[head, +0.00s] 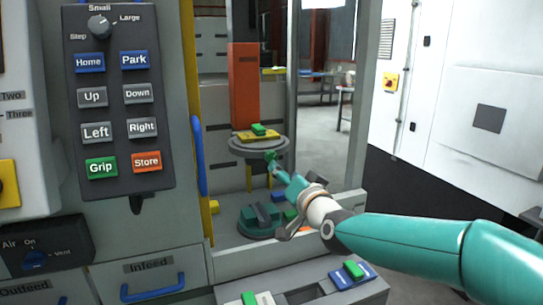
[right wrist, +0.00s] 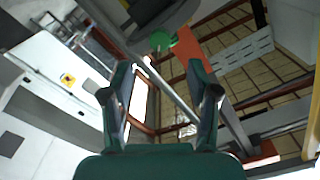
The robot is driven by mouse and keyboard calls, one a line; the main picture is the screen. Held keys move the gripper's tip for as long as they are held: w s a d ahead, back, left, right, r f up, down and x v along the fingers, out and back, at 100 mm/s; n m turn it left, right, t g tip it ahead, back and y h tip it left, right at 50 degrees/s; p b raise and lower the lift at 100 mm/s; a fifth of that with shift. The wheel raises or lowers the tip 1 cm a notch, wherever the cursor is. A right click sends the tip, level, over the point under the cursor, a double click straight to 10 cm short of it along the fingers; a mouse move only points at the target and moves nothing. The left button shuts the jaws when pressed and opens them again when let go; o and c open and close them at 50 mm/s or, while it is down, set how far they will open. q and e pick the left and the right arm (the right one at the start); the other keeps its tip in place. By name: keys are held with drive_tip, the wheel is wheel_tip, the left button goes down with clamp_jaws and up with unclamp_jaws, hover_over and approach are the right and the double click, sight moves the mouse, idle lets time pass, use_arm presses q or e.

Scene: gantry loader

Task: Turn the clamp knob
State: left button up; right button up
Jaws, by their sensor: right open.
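A small green knob (head: 270,155), which looks like the clamp knob, sits just below the round grey platform in the head view. In the right wrist view the green knob (right wrist: 160,41) shows as a round disc beyond the fingertips. My right gripper (head: 284,177) reaches in from the right, close to the knob. In the right wrist view my right gripper (right wrist: 158,78) has its two fingers apart with nothing between them. I cannot tell from the head view whether a finger touches the knob. My left gripper is not in view.
A round grey platform (head: 258,144) bears a yellow plate (head: 258,137) and a green block (head: 259,129). An orange column (head: 244,85) stands behind. A button panel (head: 118,105) and a blue handle (head: 199,155) are on the left. A green round base (head: 258,222) lies below.

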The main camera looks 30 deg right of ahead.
sight(272, 159)
drive_tip(key=p+x, duration=0.2)
drive_tip(key=x, duration=0.8)
drive_tip(key=shift+d, duration=0.15)
clamp_jaws()
